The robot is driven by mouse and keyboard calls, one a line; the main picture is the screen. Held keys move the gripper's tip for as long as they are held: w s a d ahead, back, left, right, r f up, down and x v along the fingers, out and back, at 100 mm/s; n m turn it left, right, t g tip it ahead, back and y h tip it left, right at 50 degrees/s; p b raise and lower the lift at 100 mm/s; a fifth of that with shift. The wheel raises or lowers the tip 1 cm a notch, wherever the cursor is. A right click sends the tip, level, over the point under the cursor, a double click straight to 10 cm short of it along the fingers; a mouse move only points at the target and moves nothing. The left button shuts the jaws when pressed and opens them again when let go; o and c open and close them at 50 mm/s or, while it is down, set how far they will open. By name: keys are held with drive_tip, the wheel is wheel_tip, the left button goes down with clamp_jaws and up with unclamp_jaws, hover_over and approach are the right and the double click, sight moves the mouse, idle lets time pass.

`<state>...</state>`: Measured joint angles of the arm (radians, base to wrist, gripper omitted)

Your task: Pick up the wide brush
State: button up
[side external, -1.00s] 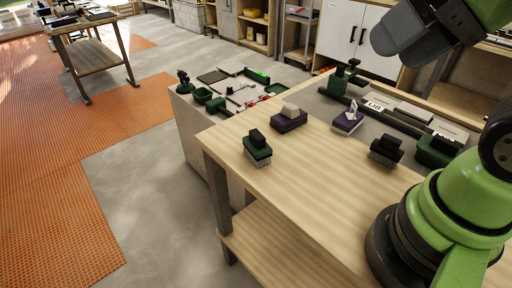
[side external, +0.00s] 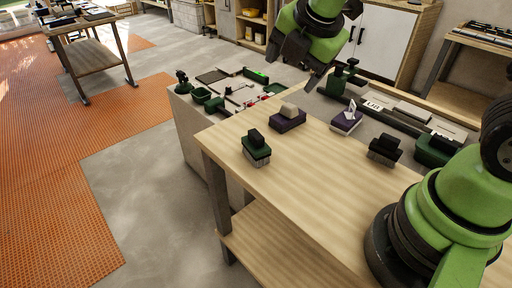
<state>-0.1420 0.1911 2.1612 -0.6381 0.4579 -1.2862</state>
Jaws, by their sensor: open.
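Two bristled brushes stand on the wooden table, bristles down. One is a dark green brush (side external: 256,149) with a black grip, near the table's left edge. The other is a black brush (side external: 385,150), further right and nearer my arm's base. I cannot tell for certain which is the wide brush. My gripper (side external: 302,64) is open and empty, high above the far side of the table. It is well clear of both brushes.
Two purple-based blocks stand between and behind the brushes, one with a cream grip (side external: 287,120), one with a pale upright piece (side external: 346,122). A grey bench with green tools (side external: 337,80) lies behind. The table's front middle (side external: 310,190) is clear.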

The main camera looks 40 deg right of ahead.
sight(258, 135)
drive_tip(key=w+a+f+n, duration=0.1)
drive_tip(key=w+f+n, duration=0.1)
drive_tip(key=f+n, duration=0.2)
drive_tip(key=w+a+f+n, duration=0.1)
drive_tip(key=f+n, duration=0.3)
drive_tip(key=f, duration=0.1)
drive_tip(key=w+a+f+n+g, duration=0.1)
drive_tip(key=w+f+n, duration=0.1)
drive_tip(key=f+n, duration=0.3)
drive_tip(key=shift+w+y, duration=0.3)
drive_tip(key=shift+w+f, duration=0.2)
drive_tip(key=shift+f, duration=0.3)
drive_tip(key=shift+w+d+f, duration=0.2)
drive_tip(key=shift+d+f, duration=0.05)
drive_tip(key=shift+f, duration=0.45)
drive_tip(key=shift+w+d+f, duration=0.15)
drive_tip(key=shift+d+f, duration=0.1)
drive_tip(key=shift+f, duration=0.45)
drive_tip(key=shift+x, duration=1.05)
drive_tip(key=shift+c, duration=0.4)
drive_tip(key=c, duration=1.1)
drive_tip(key=shift+c, duration=0.2)
